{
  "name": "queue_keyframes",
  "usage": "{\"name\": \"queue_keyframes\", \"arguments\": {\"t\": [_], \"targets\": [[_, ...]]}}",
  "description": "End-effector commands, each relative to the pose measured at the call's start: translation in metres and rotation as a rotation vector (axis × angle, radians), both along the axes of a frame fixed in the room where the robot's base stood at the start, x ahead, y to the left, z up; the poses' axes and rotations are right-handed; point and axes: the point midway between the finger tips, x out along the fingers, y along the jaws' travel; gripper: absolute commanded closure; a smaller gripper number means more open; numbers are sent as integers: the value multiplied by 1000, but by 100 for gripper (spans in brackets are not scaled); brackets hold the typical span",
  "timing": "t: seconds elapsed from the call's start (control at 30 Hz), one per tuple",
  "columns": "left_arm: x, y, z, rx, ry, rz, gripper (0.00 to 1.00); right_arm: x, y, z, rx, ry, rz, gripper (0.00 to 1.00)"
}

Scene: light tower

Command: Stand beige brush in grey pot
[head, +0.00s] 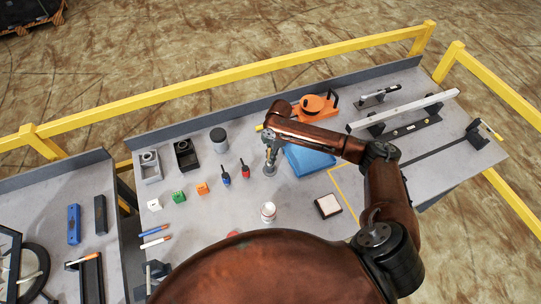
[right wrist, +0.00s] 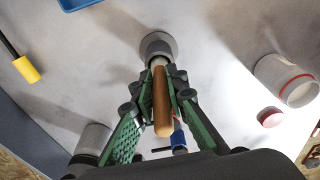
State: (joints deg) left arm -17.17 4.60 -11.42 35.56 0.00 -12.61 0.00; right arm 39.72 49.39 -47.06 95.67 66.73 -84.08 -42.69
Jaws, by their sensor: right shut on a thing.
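The beige brush (right wrist: 162,105) has a tan wooden handle and a pale far end. My right gripper (right wrist: 160,88) is shut on its handle. The grey pot (right wrist: 158,43) is a small round pot directly beyond the brush in the right wrist view. The brush's pale end overlaps the pot's mouth; I cannot tell how deep it sits. In the head view my right gripper (head: 271,141) points down over the grey pot (head: 269,169), and the brush is largely hidden by the fingers. My left gripper is not in view.
A blue tray (head: 308,161) lies right of the gripper, with an orange tool (head: 316,106) behind. A dark grey canister (head: 218,139) and blue (head: 225,178) and red (head: 245,172) small items stand left. A white can (head: 268,211) stands in front, with clear tabletop around it.

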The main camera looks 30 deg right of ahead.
Motion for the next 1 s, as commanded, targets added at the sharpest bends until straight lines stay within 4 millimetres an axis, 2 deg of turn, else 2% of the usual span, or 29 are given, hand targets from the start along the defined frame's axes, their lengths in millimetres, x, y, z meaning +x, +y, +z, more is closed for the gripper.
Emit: {"name": "queue_keyframes", "arguments": {"t": [0.13,0.17,0.47,0.77,0.87,1.0], "targets": [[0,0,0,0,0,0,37,0,0,0,0,0,0,100],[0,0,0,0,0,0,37,0,0,0,0,0,0,86],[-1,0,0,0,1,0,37,0,0,0,0,1,0,66],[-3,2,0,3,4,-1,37,0,0,2,0,0,0,66],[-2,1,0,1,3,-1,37,0,-2,11,0,0,1,66],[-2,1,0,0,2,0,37,0,-5,36,-1,-3,2,66]]}}
